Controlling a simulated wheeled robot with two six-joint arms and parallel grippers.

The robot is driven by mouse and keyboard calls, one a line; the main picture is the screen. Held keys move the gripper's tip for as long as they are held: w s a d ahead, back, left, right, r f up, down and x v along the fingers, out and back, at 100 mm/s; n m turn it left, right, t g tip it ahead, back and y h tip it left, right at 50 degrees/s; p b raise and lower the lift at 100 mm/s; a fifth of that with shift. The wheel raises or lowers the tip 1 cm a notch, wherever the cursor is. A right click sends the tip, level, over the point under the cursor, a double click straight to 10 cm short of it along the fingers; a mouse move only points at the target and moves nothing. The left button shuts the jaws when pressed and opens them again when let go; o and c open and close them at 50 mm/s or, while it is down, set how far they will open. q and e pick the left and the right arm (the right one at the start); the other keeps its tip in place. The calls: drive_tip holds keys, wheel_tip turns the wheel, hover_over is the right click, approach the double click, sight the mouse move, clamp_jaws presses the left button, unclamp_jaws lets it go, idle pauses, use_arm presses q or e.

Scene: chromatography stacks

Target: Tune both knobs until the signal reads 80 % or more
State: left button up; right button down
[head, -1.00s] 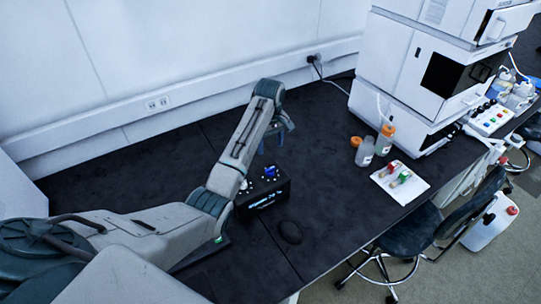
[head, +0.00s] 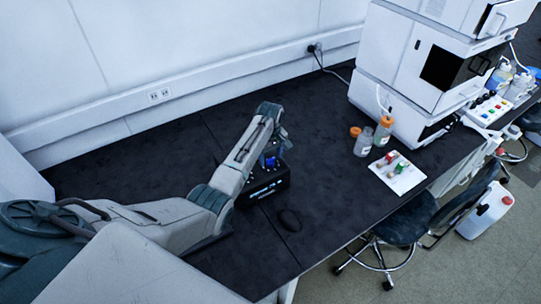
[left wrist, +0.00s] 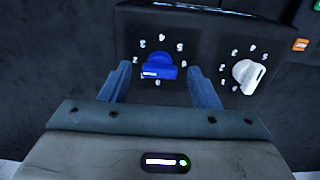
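A black control box (head: 266,188) stands on the dark bench, with a lit display on its front whose reading is too small to make out. In the left wrist view its top carries a blue knob (left wrist: 158,66) and a white knob (left wrist: 247,76), each ringed by white numbers. My left gripper (left wrist: 158,80) is open, its two blue fingers on either side of the blue knob with gaps visible. In the head view the left gripper (head: 274,160) is over the box, partly hidden by its arm. My right gripper is not in view.
A white tray (head: 412,182) with small coloured items, bottles (head: 363,146) and the white instrument stack (head: 400,75) stand further right. The bench between is clear.

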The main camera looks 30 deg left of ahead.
use_arm(q)
drive_tip(key=c, duration=0.7)
drive_tip(key=shift+c, duration=0.9)
drive_tip(key=shift+r+m+p, duration=0.15)
drive_tip(key=shift+m+p, duration=0.55)
drive_tip(key=shift+m, duration=0.2)
drive_tip(key=shift+m+p, duration=0.6)
drive_tip(key=shift+m, duration=0.6)
drive_tip(key=m, duration=0.3)
drive_tip(key=shift+w+m, duration=0.1)
drive_tip(key=shift+m, duration=0.7)
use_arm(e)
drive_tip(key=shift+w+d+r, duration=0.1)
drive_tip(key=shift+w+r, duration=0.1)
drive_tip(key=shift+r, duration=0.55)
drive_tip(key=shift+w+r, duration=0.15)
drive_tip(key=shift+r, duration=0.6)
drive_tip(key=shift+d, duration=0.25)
